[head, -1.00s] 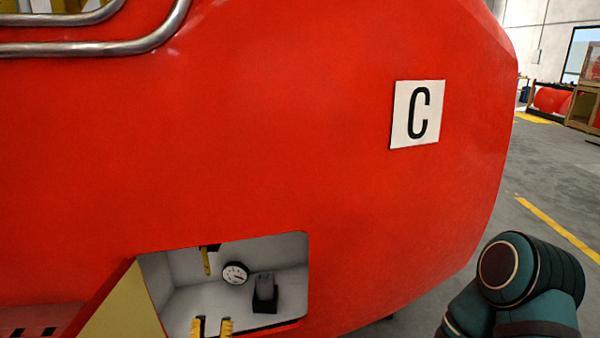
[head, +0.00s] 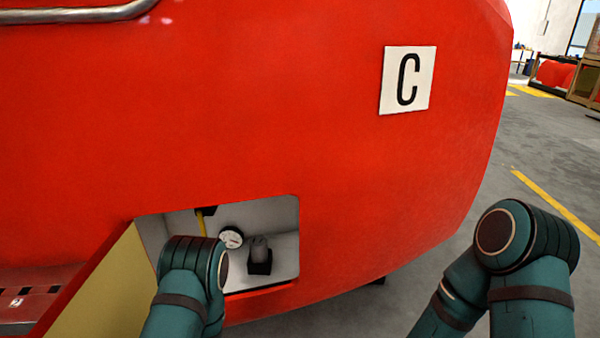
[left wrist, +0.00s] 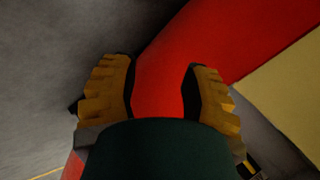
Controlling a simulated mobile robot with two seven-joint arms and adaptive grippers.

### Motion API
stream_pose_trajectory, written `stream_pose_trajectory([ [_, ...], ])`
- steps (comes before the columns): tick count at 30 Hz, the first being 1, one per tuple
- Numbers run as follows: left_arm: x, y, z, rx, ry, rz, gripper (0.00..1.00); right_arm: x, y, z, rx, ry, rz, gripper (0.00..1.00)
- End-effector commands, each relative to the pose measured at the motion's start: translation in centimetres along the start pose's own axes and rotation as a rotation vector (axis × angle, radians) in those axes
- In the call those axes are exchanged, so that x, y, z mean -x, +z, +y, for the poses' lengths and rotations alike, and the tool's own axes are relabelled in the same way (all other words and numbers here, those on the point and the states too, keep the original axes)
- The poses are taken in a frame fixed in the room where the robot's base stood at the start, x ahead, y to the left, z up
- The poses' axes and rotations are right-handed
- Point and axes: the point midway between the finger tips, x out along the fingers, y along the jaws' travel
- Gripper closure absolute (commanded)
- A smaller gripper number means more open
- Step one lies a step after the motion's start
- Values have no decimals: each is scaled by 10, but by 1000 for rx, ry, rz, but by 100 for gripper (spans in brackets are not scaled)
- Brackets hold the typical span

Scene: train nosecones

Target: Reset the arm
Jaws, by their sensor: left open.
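My left gripper (left wrist: 160,88) shows in the left wrist view with its two yellow ridged fingers apart and nothing between them. Beyond the fingers lie a red surface, a pale yellow panel (left wrist: 285,85) and grey floor. In the head view my left arm (head: 190,280) is bent in front of the lower left of an open compartment (head: 282,220), and its gripper is not visible there. My right arm (head: 525,255) is at the lower right of the head view, its gripper out of view.
The compartment in the red nosecone (head: 250,120) holds a round gauge (head: 231,237) and a black-and-grey fitting (head: 260,255). Its open door (head: 100,290) stands at the left.

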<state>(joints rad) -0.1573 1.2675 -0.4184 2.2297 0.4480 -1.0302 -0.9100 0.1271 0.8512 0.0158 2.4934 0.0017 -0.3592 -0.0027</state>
Motion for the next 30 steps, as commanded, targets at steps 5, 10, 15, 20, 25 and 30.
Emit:
stream_pose_trajectory([
  [5,66,-19,61,472,442,-94,54,0,0,0,0,0,0,53],
  [10,133,-36,87,717,730,-221,54,0,0,0,0,0,0,53],
  [15,170,-42,93,801,850,-305,54,0,0,0,0,0,0,53],
  [20,177,-41,95,814,871,-326,54,0,0,0,0,0,0,53],
  [25,177,-41,95,814,871,-326,54,0,0,0,0,0,0,53],
  [30,177,-41,95,814,871,-326,54,0,0,0,0,0,0,53],
])
